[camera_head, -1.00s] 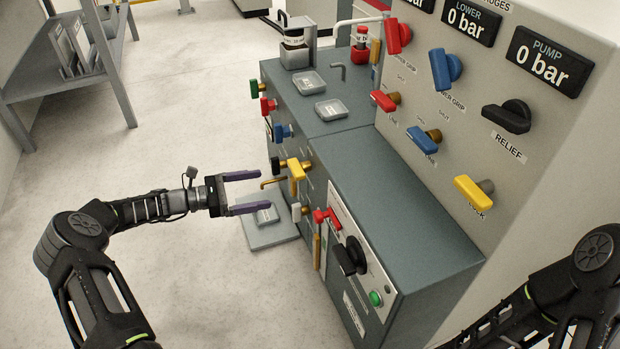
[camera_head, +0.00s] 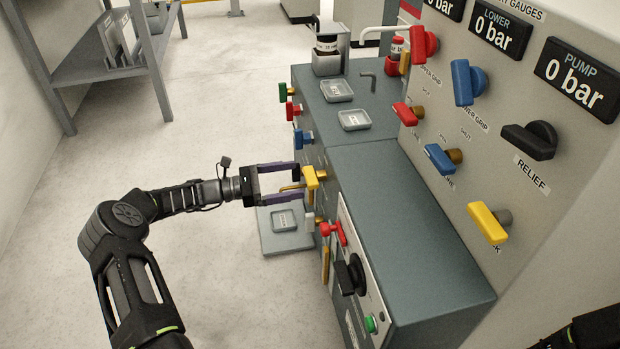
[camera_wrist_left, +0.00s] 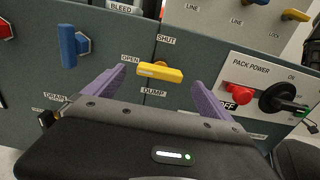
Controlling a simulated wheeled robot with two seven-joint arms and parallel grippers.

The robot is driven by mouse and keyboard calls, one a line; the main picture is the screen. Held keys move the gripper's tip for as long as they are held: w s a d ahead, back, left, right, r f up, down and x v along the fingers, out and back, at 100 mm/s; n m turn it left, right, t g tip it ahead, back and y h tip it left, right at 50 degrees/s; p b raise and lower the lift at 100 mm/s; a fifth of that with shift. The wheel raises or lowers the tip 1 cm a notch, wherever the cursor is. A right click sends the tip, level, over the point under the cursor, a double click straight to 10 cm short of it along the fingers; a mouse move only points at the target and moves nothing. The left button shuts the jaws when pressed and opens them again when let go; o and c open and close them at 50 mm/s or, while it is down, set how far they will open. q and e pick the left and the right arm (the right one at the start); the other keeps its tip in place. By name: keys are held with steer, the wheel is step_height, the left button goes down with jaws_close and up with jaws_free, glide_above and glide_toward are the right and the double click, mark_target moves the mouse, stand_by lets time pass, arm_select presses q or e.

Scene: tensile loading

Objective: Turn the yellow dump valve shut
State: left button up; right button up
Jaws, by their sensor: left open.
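The yellow dump valve handle (camera_head: 311,177) sticks out from the grey-green cabinet's front. In the left wrist view, the dump valve handle (camera_wrist_left: 160,72) lies nearly level, crosswise between the OPEN and DUMP labels, with SHUT printed above. My left gripper (camera_head: 297,181) is open, its two purple fingers reaching toward the cabinet on either side of the handle. In the left wrist view, my left gripper (camera_wrist_left: 160,88) shows a finger on each side with gaps to the handle. Contact is not visible. My right gripper is out of view.
Close by are a blue valve (camera_wrist_left: 68,46), a red knob (camera_wrist_left: 240,93) and a black power switch (camera_wrist_left: 283,98). A different yellow valve (camera_head: 487,222) is on the upper panel. A low tray (camera_head: 269,236) lies below my left gripper. Open floor (camera_head: 190,130) is at left.

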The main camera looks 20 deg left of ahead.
mark_target(310, 175)
arm_select(q)
steer(key=b+x, duration=0.1)
steer(key=x, duration=0.4)
steer(key=shift+w+d, duration=0.2)
steer(key=shift+d, duration=0.05)
steer(key=shift+c, duration=0.5)
steer(key=c, duration=1.3)
